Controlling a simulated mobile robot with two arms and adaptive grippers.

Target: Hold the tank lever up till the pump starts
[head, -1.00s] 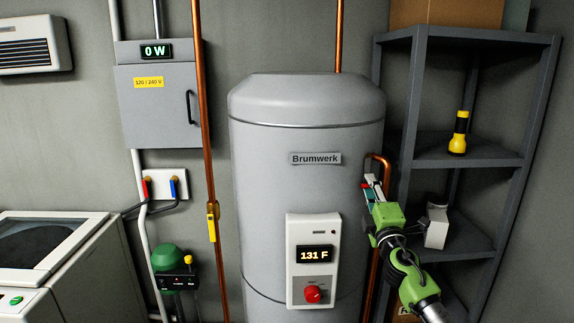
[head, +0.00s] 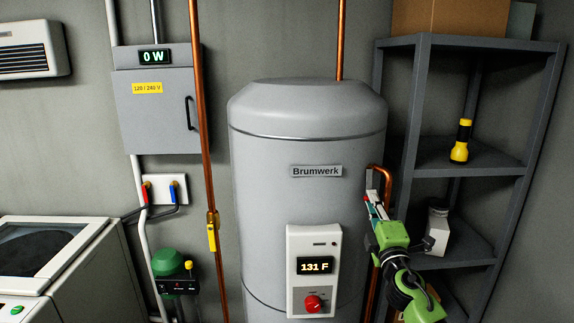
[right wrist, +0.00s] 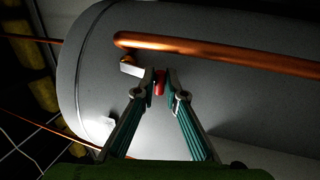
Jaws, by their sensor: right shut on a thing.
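The grey tank (head: 307,205), marked "Brumwerk", stands in the middle of the head view. Its front panel (head: 314,245) reads 131 F above a red knob (head: 313,303). My right gripper (head: 371,200) is at the tank's right side, below the bend of a copper pipe (head: 385,172). In the right wrist view, my right gripper (right wrist: 160,84) is shut on the small red lever (right wrist: 160,88), beside a pale metal fitting (right wrist: 131,69). The fingers partly hide the lever, so its tilt is hard to tell. My left gripper is out of view.
A grey shelf rack (head: 470,157) stands close right of my arm, holding a yellow flashlight (head: 460,146) and a white container (head: 437,232). A green-domed device (head: 168,263) is at lower left. The grey electrical box (head: 158,110) reads 0 W.

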